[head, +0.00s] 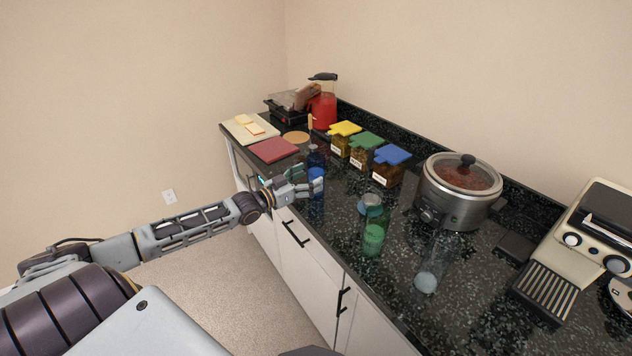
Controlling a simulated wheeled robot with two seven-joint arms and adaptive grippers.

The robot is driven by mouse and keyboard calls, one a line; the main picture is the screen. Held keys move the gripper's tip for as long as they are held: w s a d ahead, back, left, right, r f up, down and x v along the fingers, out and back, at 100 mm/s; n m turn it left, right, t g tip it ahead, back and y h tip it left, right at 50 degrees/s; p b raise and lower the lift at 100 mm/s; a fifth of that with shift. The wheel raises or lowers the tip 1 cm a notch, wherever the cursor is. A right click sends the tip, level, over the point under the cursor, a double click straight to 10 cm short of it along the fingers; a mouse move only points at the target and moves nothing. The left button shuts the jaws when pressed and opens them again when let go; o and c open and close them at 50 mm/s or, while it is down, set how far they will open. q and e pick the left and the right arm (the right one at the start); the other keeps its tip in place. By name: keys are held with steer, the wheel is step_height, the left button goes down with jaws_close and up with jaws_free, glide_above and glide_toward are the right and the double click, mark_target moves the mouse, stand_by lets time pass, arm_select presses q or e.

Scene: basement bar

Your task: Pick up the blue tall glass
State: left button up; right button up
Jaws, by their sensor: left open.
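My right gripper is out of view.
On the dark counter (400,300) stand a green glass (374,238), a clear glass (428,276) and a pale glass (369,203) to the right. Lidded spice containers (366,152), a slow cooker (460,190) and a coffee machine (575,250) line the back. A red board (273,150) lies left.

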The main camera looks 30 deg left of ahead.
mark_target(309, 177)
arm_select(q)
steer(key=shift+x, duration=1.75)
steer(key=shift+f, duration=0.15)
steer(key=c, duration=1.5)
